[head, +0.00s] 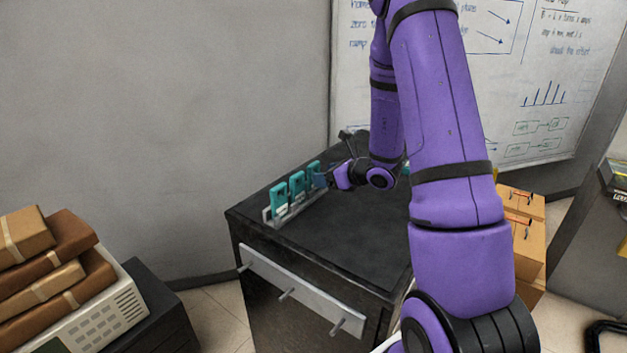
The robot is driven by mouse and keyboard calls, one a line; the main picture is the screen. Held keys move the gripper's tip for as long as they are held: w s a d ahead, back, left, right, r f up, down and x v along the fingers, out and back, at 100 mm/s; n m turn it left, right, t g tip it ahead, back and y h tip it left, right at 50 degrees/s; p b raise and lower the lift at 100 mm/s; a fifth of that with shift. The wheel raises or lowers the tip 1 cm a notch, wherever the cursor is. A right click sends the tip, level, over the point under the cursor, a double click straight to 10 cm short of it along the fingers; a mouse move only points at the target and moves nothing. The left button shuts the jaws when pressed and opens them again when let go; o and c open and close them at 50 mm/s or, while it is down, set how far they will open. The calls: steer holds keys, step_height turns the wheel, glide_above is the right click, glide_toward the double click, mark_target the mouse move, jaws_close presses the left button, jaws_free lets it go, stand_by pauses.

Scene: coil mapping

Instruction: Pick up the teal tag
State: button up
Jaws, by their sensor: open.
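Several teal tags stand upright in a row in a light grey rack (267,216) on the black cabinet top. The nearest teal tag (279,197) is at the front left, a middle teal tag (297,184) is behind it, and a far teal tag (313,168) stands at the back of the row. My gripper (329,179) is open at the right side of the far end of the row, close to the far tag. I cannot tell whether it touches that tag. The fingers are small and partly dark in this view.
The black cabinet top (345,235) is clear in front of the rack. A pale rail with pegs (300,290) is on the cabinet's front. Brown parcels (50,255) lie at the left, cardboard boxes (527,235) at the right. A whiteboard (545,60) is behind my arm.

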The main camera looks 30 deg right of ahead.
steer(key=x, duration=0.4)
steer(key=c, duration=0.7)
steer(key=shift+c, duration=0.2)
steer(key=shift+r, duration=0.2)
